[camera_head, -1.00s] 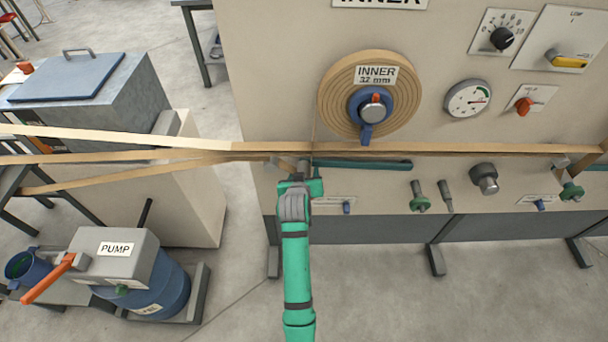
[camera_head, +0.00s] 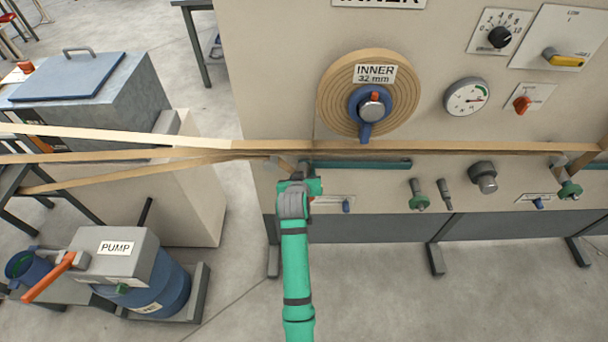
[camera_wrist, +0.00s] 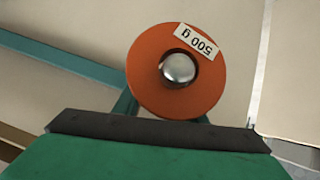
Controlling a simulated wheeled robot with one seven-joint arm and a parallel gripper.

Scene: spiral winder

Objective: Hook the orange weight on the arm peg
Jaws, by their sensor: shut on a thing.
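The orange weight (camera_wrist: 176,72) is a round disc with a "500 g" label, upside down in the wrist view, and a shiny metal knob in its middle. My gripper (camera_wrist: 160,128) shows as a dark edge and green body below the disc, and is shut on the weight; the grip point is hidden. In the head view my gripper (camera_head: 299,182) is in front of the panel, just below the tan strips, and hides most or all of the weight. The teal arm (camera_head: 362,163) runs right from there; a teal bar (camera_wrist: 60,55) also shows behind the weight. I cannot make out the peg.
Tan strips (camera_head: 430,150) cross just above my gripper. The INNER roll (camera_head: 338,95) is above it. A green-ended knob (camera_head: 419,200) and a grey knob (camera_head: 484,178) stick out on the right. The pump (camera_head: 115,255) stands lower left. The floor in front is clear.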

